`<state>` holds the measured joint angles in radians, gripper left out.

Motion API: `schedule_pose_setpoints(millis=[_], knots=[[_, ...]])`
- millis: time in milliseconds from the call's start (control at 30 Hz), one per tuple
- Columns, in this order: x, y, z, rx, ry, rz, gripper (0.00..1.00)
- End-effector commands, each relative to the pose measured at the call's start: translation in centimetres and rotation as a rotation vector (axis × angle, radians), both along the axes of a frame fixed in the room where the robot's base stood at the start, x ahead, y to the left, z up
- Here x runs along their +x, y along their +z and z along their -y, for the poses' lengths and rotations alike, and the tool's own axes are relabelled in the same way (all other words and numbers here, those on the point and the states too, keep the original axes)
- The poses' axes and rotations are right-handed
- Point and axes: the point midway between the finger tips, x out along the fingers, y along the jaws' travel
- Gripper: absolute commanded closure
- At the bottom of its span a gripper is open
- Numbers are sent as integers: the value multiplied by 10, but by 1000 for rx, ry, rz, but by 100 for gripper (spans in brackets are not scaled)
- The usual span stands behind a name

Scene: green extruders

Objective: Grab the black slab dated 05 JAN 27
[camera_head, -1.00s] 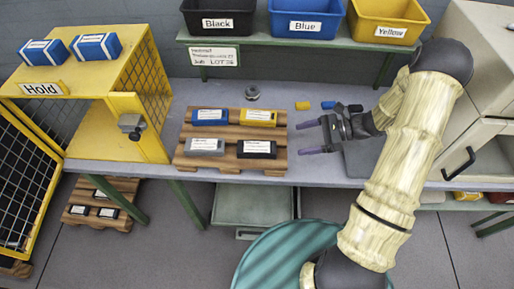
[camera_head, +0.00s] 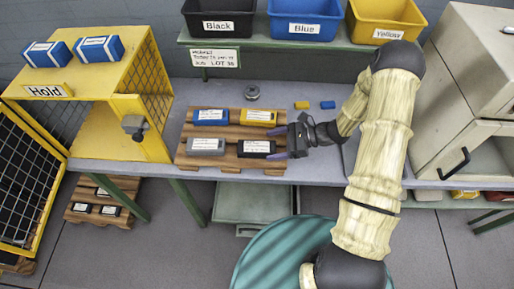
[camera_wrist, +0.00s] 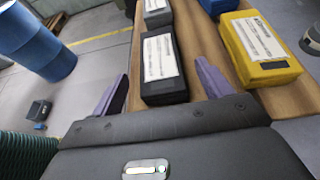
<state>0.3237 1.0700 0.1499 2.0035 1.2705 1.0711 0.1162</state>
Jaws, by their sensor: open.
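A black slab (camera_head: 256,149) with a white label lies at the front right of a wooden pallet (camera_head: 231,163) on the bench. It also shows in the wrist view (camera_wrist: 160,65), its label print too small to read. My gripper (camera_head: 283,143) is open at the right of the pallet, beside the black slab. In the wrist view the purple fingertips (camera_wrist: 162,82) stand on either side of the slab's near end, apart from it. A blue slab (camera_head: 210,117), a yellow slab (camera_head: 258,117) and a grey slab (camera_head: 206,146) share the pallet.
Black (camera_head: 219,20), blue (camera_head: 303,20) and yellow (camera_head: 387,22) bins stand on the shelf behind. A yellow Hold cage (camera_head: 120,105) is at left, with blue slabs on top. Small yellow and blue blocks (camera_head: 327,105) lie on the bench. A beige cabinet (camera_head: 470,75) is at right.

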Motion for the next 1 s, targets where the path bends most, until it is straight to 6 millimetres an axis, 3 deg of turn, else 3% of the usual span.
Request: schedule_pose_setpoints(millis=[333, 900, 1000], knots=[[0, -15, -42, 1, 2, -2, 22], [0, -17, -45, 0, 1, 0, 22], [0, -17, -45, 0, 1, 0, 41]])
